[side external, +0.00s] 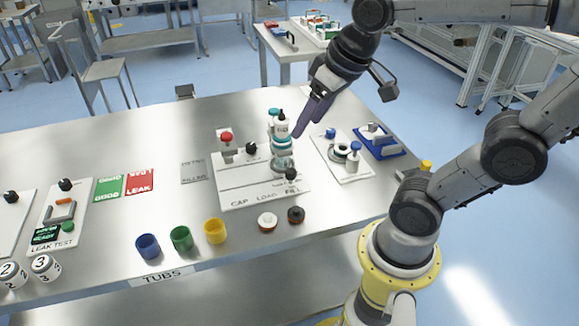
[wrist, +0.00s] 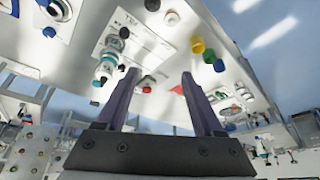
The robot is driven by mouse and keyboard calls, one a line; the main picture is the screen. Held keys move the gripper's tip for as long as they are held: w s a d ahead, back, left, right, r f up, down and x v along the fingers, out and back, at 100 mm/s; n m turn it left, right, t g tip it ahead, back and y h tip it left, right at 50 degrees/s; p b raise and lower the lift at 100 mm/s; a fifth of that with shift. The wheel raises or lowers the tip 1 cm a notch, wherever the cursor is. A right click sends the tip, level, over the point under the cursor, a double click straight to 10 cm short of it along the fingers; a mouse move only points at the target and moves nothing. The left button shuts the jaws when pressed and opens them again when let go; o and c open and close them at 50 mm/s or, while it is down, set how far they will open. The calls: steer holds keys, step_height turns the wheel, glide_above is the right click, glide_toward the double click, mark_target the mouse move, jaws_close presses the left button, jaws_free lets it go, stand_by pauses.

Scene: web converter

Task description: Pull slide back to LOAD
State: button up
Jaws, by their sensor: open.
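The white station plate (side external: 235,188) has the labels CAP, LOAD and FILL along its front edge. A black knob (side external: 291,174) sits at the right end, by FILL, beside a clear jar-like part (side external: 283,163) below a teal-banded bottle (side external: 282,127). I cannot clearly tell the slide's body from the plate. A second black knob (side external: 251,148) and a red knob (side external: 226,138) stand at the back left. My gripper (side external: 303,128) is above and right of the bottle, fingers apart and empty. In the wrist view, its fingers (wrist: 158,78) frame nothing held; the plate (wrist: 140,45) lies beyond them.
Blue (side external: 148,246), green (side external: 181,238) and yellow (side external: 215,231) tubs stand at the front. Another fixture plate (side external: 345,168) and a blue tray (side external: 380,148) stand to the right.

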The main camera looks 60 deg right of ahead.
steer(key=w+d+f+m+g, duration=0.3)
steer(key=w+d+f, duration=0.1)
steer(key=w+d, duration=0.4)
steer(key=m+g, duration=0.1)
steer(key=g, duration=0.1)
glide_above(290, 170)
step_height(290, 170, down, 7)
step_height(290, 170, down, 14)
steer(key=shift+s+r, duration=0.1)
steer(key=shift+r, duration=0.15)
jaws_close()
steer(key=shift+r, duration=0.1)
stand_by(0.8)
